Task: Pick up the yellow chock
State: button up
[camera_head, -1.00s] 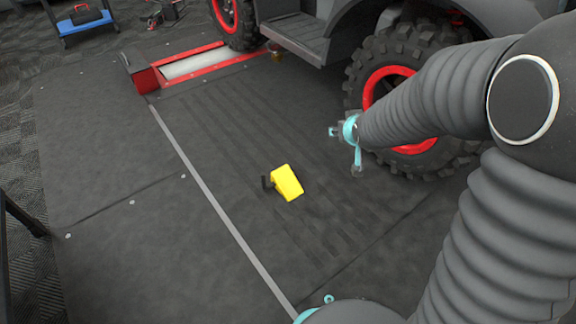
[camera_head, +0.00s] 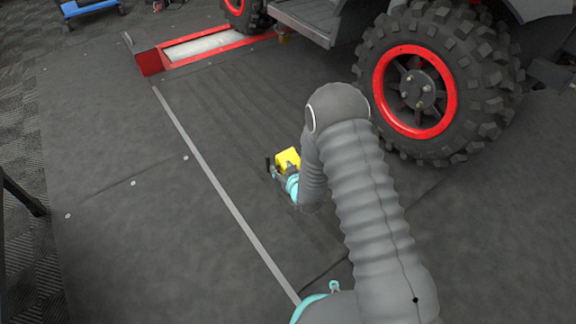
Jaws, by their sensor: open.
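The yellow chock (camera_head: 289,156) lies on the dark floor mat near the middle of the head view. A black handle (camera_head: 268,164) shows at its left end. My gripper (camera_head: 281,172) is at the near side of the chock and overlaps its lower edge in the picture. The jaws are open, with nothing seen held between them. My arm hides part of the chock's lower right side, and I cannot tell whether the fingers touch it.
A large vehicle wheel (camera_head: 414,90) with a red rim stands at the right. A red-framed roller unit (camera_head: 205,47) is set at the back. A grey strip (camera_head: 215,185) crosses the floor left of the chock.

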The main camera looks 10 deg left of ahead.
aim_at(268, 158)
jog(key=x, duration=0.4)
jog(key=b+x, duration=0.1)
jog(key=x, duration=0.3)
jog(key=s+b+x, duration=0.1)
jog(key=x, duration=0.4)
jog(key=shift+w+a+f, duration=0.1)
jog(key=shift+a+f, duration=0.25)
jog(key=shift+f, duration=0.05)
jog(key=shift+w+a, duration=0.25)
jog(key=shift+w, duration=0.05)
jog(key=shift+f, duration=0.1)
grip_shut()
